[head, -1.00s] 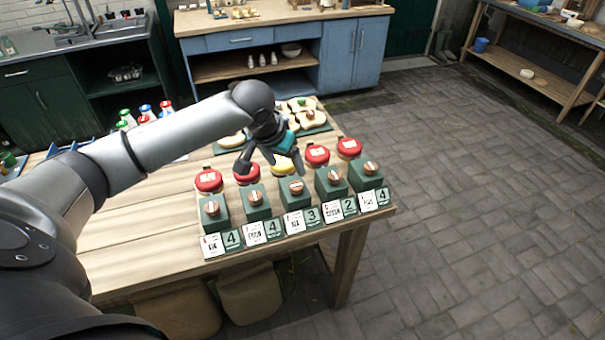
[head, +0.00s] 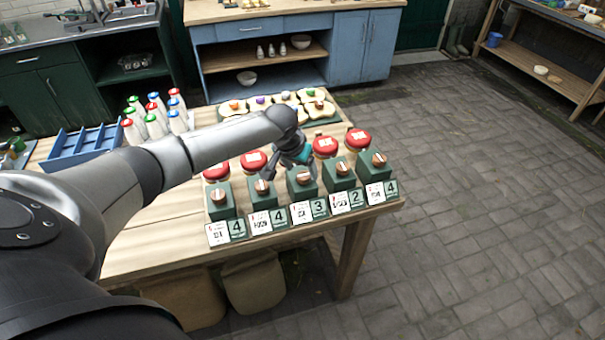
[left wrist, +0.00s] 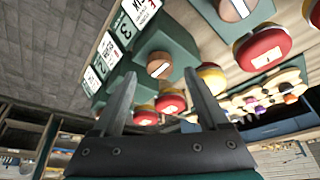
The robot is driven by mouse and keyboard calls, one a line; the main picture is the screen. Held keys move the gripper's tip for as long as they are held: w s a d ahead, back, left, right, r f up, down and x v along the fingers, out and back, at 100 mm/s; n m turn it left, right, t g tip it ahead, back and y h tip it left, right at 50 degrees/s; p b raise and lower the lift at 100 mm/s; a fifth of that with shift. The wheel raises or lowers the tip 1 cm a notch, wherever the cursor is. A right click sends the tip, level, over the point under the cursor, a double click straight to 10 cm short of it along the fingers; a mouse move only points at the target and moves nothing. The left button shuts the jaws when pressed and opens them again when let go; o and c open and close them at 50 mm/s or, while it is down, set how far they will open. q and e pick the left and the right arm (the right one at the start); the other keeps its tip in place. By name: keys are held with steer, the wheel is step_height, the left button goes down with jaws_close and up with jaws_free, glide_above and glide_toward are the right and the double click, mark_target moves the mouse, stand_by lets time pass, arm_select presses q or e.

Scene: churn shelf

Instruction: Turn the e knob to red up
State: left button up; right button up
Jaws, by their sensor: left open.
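Five green boxes with round wooden knobs stand in a row on the wooden table (head: 150,225): first knob (head: 219,196), second (head: 262,186), third (head: 302,178), fourth (head: 342,168), fifth (head: 379,159). White cards and number tiles stand in front; their small lettering is hard to read, so I cannot tell which is e. My left gripper (head: 292,174) is open and empty by the third box. In the left wrist view, a knob with a pale stripe (left wrist: 159,66) on a green box shows beyond and between the open fingers (left wrist: 160,95), apart from them. My right gripper is out of view.
Red-lidded jars (head: 325,146) stand close behind the boxes, one partly hidden by my arm. Bread slices (head: 262,103), bottles (head: 152,124) and a blue tray (head: 85,143) are further back. Open paved floor (head: 480,190) lies to the right.

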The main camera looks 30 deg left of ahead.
mark_target(304, 178)
arm_select(q)
steer(key=shift+x, duration=1.3)
steer(key=shift+c, duration=0.3)
jaws_close()
